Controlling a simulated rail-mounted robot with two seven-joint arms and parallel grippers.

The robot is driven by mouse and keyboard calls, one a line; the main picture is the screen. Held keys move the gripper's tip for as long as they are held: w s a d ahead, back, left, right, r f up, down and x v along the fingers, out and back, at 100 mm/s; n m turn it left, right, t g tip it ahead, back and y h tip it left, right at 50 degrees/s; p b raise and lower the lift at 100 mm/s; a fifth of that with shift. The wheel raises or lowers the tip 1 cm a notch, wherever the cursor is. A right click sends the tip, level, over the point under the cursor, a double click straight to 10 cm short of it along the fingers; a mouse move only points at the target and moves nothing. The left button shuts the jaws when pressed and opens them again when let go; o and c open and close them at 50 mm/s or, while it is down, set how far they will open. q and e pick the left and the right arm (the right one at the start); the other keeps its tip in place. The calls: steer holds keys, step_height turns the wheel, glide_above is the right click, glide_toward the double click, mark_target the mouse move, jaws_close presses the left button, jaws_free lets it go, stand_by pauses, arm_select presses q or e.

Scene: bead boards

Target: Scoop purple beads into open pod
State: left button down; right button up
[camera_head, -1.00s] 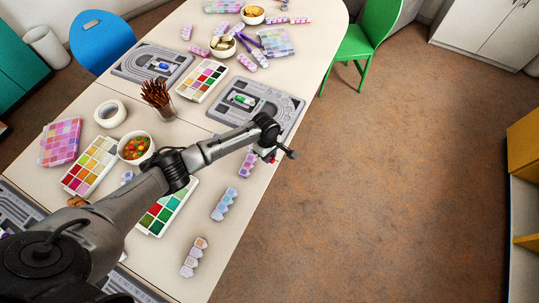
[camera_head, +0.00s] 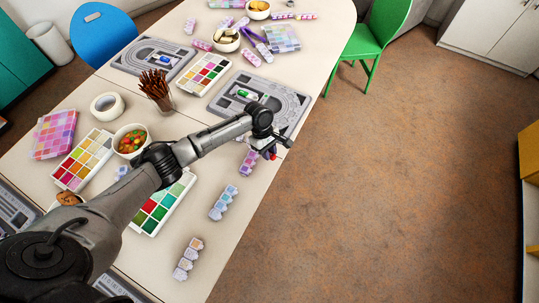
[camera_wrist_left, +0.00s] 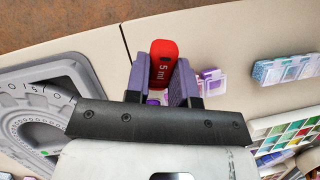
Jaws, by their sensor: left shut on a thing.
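My left gripper (camera_head: 271,152) is shut on a red scoop (camera_wrist_left: 163,50) marked "5 ml". The gripper is over the table's right edge, and only a small red part of the scoop shows in the head view. A purple pod strip (camera_head: 249,162) lies just below the gripper; it also shows in the left wrist view (camera_wrist_left: 211,82), partly covered by the fingers. I cannot tell whether its lids are open, nor whether the scoop holds beads. A blue pod strip (camera_head: 223,203) lies nearer. My right gripper is not in view.
A grey bead board (camera_head: 294,103) lies beyond the gripper; another (camera_head: 122,62) lies farther left. Colour palettes (camera_head: 151,222), a bowl of mixed beads (camera_head: 131,131), a tape roll (camera_head: 107,96) and a brown-filled cup (camera_head: 164,100) crowd the left. Floor right of the table is clear.

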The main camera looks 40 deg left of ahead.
arm_select(q)
steer(key=shift+a+r+h+b, duration=0.1)
steer(key=shift+a+h+b, duration=0.05)
steer(key=shift+h+b, duration=0.6)
steer(key=h+b, duration=0.1)
steer(key=b, duration=0.2)
steer(key=shift+a+r, duration=0.25)
steer(key=shift+r, duration=0.35)
steer(key=shift+p, duration=0.35)
steer(key=shift+w+r+g+h+p, duration=0.1)
steer(key=shift+r+g+h+p, duration=0.1)
steer(key=shift+g+h+p, duration=0.15)
steer(key=shift+a, duration=0.15)
steer(key=shift+a+r+h, duration=0.15)
steer(key=shift+r+h, duration=0.05)
steer(key=shift+h, duration=0.4)
steer(key=shift+w+a+r+g+h, duration=0.15)
steer(key=shift+a+r+g+h, duration=0.3)
steer(key=shift+h, duration=0.55)
steer(key=shift+a, duration=0.15)
